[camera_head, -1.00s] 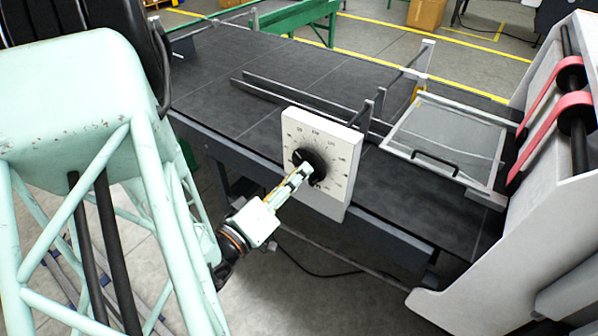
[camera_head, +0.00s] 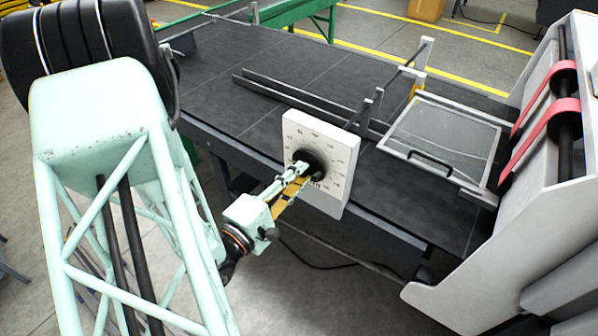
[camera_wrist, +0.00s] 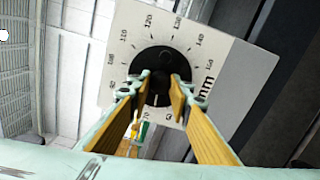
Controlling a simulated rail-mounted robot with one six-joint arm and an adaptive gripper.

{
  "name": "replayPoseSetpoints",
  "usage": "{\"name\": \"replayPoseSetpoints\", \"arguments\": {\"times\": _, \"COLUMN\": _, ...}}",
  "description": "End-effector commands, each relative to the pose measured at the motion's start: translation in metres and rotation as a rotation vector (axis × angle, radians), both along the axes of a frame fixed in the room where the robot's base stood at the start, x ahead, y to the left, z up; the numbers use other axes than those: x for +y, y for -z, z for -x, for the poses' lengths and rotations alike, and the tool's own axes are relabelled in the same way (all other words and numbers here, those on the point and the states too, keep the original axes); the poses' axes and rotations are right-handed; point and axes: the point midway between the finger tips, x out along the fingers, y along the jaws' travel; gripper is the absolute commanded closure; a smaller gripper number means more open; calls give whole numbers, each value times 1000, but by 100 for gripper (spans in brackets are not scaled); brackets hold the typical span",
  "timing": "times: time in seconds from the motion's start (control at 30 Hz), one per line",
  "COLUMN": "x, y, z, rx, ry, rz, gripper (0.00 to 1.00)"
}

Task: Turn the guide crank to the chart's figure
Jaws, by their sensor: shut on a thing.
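The guide crank (camera_head: 308,161) is a black round knob on the front of a white square dial plate (camera_head: 337,160) at the table's front edge. In the wrist view the crank's black disc (camera_wrist: 160,60) sits in the middle of the plate (camera_wrist: 115,70), ringed by figures such as 110, 120 and 140, with "mm" at one side. My gripper (camera_head: 303,174) reaches the plate from the lower left. In the wrist view its two yellow-padded fingers (camera_wrist: 159,92) are shut on the crank's black handle, partly hiding it. A white mark shows between the fingertips. I see no chart.
The dark table (camera_head: 270,80) extends behind the plate, with metal guide rails (camera_head: 300,98) on it. A clear framed cover (camera_head: 440,135) with a black handle lies to the right.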

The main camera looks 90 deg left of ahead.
Motion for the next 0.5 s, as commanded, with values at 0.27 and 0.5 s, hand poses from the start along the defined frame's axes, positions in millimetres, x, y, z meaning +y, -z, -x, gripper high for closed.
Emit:
{"name": "replayPoseSetpoints", "arguments": {"times": 0.27, "x": 0, "y": -1, "z": 0, "rx": -162, "ry": 0, "rz": 132, "gripper": 92}}
{"name": "replayPoseSetpoints", "arguments": {"times": 0.5, "x": 0, "y": -1, "z": 0, "rx": -259, "ry": 0, "rz": 213, "gripper": 92}}
